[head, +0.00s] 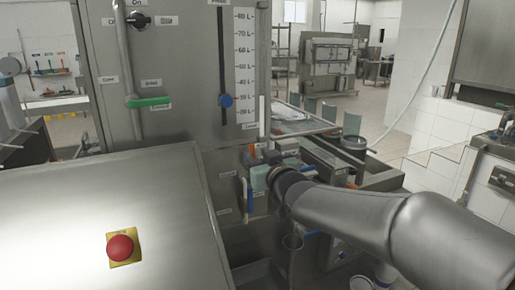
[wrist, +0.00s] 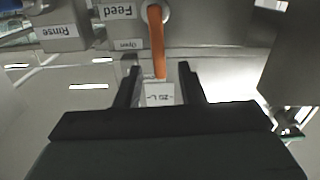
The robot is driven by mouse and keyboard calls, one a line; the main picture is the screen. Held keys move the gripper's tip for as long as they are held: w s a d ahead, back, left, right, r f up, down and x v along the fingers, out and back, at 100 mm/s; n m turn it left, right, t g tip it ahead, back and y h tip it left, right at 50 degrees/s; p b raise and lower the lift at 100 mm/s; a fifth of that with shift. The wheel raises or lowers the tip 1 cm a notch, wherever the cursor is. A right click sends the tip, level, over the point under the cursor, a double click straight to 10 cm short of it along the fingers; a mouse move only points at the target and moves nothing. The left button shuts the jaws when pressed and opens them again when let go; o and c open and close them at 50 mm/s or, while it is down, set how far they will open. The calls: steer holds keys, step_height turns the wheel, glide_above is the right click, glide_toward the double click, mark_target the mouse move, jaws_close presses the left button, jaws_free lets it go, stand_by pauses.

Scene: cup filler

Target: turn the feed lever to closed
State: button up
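The feed lever (wrist: 157,42) is an orange bar on a round pivot beside a "Feed" label (wrist: 117,12), which appears upside down in the wrist view. A smaller "Open" label (wrist: 128,44) sits to the left of the lever. My gripper (wrist: 160,75) is open. Its two dark fingers stand on either side of the lever's free end, with a gap visible on both sides. In the head view my gripper (head: 264,157) is at the machine's front, right of the big panel, and small there. A bit of orange (head: 253,150) shows beside it, probably the lever.
A green-handled lever (head: 150,103) and a blue slider knob (head: 226,101) are on the upright panel. A blue-handled lever (head: 250,197) hangs below my gripper. A red button (head: 120,248) sits on the front cover. A "Rinse" label (wrist: 55,31) is near the feed lever.

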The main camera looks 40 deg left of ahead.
mark_target(253, 151)
steer(key=shift+p+x, duration=0.4)
steer(key=shift+x, duration=1.85)
steer(key=shift+c, duration=0.2)
jaws_close()
steer(key=shift+d, duration=0.1)
